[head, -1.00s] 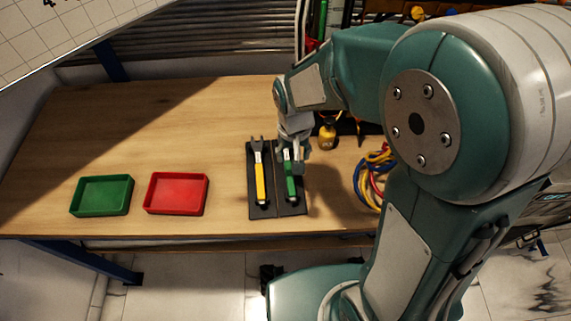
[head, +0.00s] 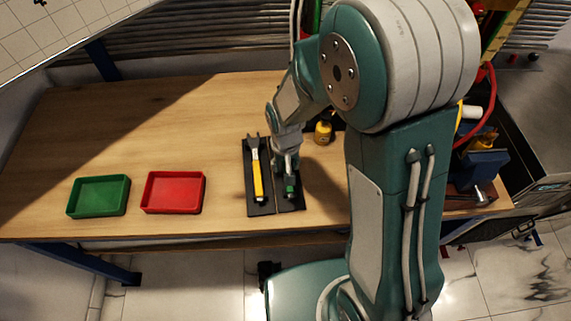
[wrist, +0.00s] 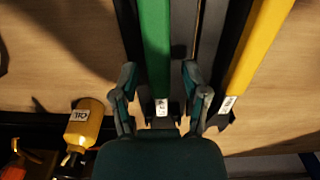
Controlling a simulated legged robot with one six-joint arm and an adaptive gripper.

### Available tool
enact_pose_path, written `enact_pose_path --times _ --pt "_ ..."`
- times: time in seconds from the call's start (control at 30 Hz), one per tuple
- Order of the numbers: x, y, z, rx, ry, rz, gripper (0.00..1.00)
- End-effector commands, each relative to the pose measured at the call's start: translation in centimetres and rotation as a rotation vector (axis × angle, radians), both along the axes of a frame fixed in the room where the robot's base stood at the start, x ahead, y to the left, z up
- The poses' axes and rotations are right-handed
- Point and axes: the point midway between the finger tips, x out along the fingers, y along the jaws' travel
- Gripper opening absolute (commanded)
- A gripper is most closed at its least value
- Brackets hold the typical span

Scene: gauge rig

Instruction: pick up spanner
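A yellow-handled tool (head: 257,178) with a forked, spanner-like end lies on a dark mat (head: 262,208); it also shows in the wrist view (wrist: 258,48). Beside it on the right lies a green-handled tool (head: 290,190), mostly covered by my gripper in the head view. In the wrist view, the green handle (wrist: 155,45) runs down to a pale label, and its far end is hidden by the gripper body. My gripper (wrist: 162,98) is open, with one finger on each side of the green-handled tool. I cannot tell whether the fingers touch it.
A green tray (head: 98,213) and a red tray (head: 173,209) stand on the wooden bench to the left. A yellow oil bottle (head: 323,133) stands behind and right of the gripper; it also shows in the wrist view (wrist: 85,125). The bench's middle left is clear.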

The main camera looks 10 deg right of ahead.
Motion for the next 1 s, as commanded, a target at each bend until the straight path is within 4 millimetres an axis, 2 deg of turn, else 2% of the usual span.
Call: enact_pose_path --times 0.03,0.07,0.1,0.57,0.67,0.8,1.0 --pt "0.0 0.0 0.0 0.000 0.000 0.000 0.20" --pt "0.0 0.0 0.0 0.000 0.000 0.000 0.06" --pt "0.0 0.0 0.0 0.000 0.000 0.000 0.00" --pt "0.0 -0.1 0.4 0.001 0.000 0.000 0.00" --pt "0.1 0.0 1.2 0.001 -0.002 0.000 0.00" --pt "0.1 0.0 3.5 0.002 -0.006 0.000 0.00" --pt "-2.4 -1.5 6.7 0.002 -0.006 -0.003 0.00"
